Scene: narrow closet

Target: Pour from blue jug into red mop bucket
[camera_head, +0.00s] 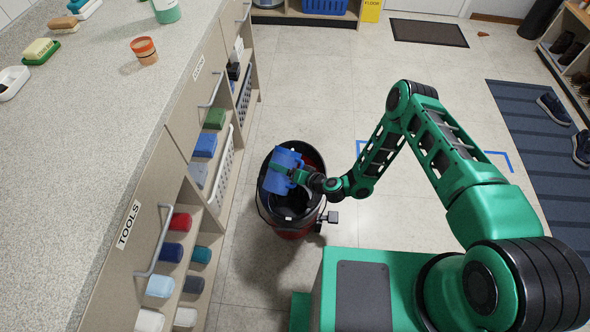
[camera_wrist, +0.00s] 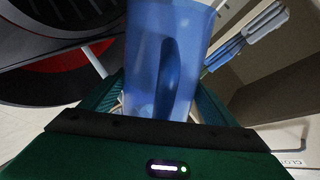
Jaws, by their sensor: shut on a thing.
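The blue jug (camera_head: 280,170) is over the red mop bucket in the head view, toward the far left part of its opening. It looks tilted, but its mouth is hard to make out. My gripper (camera_head: 300,176) is shut on the jug. In the wrist view the jug (camera_wrist: 168,50) stands between my gripper's fingers (camera_wrist: 160,105). The red mop bucket (camera_head: 293,233) stands on the floor below, with a black rim and dark inside. Its red and black edge also shows in the wrist view (camera_wrist: 70,75). Whether liquid is flowing cannot be seen.
A long counter (camera_head: 100,110) with open shelves runs along the left, close to the bucket. An orange cup (camera_head: 144,50) stands on it. A dark blue mat (camera_head: 545,150) with shoes lies at the right. The floor beyond the bucket is clear.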

